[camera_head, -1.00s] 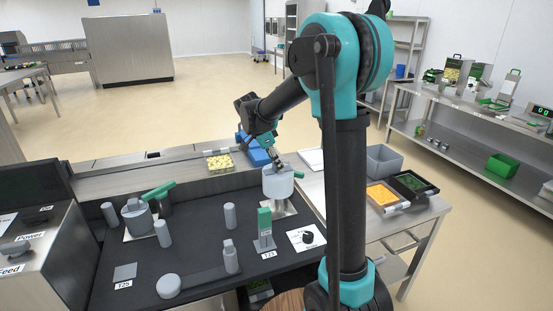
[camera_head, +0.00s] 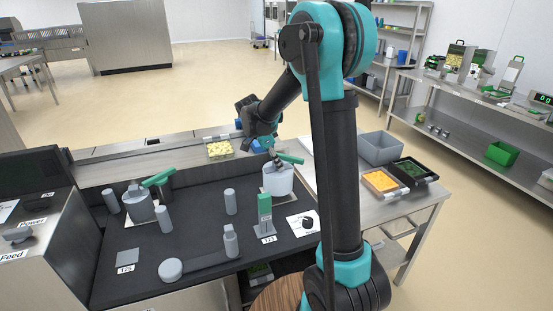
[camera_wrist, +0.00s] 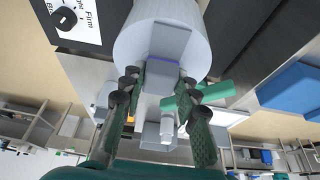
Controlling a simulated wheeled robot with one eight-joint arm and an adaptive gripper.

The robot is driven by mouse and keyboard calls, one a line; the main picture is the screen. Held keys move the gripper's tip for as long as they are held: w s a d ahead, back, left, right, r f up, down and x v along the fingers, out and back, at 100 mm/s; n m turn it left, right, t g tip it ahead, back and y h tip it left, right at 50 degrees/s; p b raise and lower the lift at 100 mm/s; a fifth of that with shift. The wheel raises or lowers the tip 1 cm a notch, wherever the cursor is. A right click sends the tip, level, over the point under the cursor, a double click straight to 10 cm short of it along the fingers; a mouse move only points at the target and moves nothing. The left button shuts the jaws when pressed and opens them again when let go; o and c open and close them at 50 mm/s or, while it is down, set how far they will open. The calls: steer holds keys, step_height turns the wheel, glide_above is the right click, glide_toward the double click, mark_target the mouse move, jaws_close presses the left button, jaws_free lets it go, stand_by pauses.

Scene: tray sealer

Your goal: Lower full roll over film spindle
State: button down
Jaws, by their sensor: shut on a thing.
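A pale grey full roll (camera_head: 278,182) sits low over a light plate (camera_head: 291,199) at the right end of the dark deck. The spindle is not visible; the roll hides whatever is inside it. My gripper (camera_head: 271,153) comes down onto the roll's top from above. In the wrist view, my gripper's fingers (camera_wrist: 160,78) are closed at the grey end piece of the roll (camera_wrist: 133,42). A green lever (camera_head: 291,158) stands close beside my gripper and above the roll's top; it also shows by the right finger (camera_wrist: 213,92).
A second roll (camera_head: 139,208) with a green lever (camera_head: 158,178) stands at the left of the deck. Grey posts (camera_head: 230,202) and a green-topped post (camera_head: 265,210) stand nearby. A grey bin (camera_head: 380,149) and food trays (camera_head: 381,181) are on the right table.

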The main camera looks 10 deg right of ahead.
steer(key=shift+f, duration=1.55)
stand_by(0.5)
steer(key=c, duration=1.1)
jaws_free()
steer(key=shift+c, duration=1.3)
steer(key=shift+r, duration=3.5)
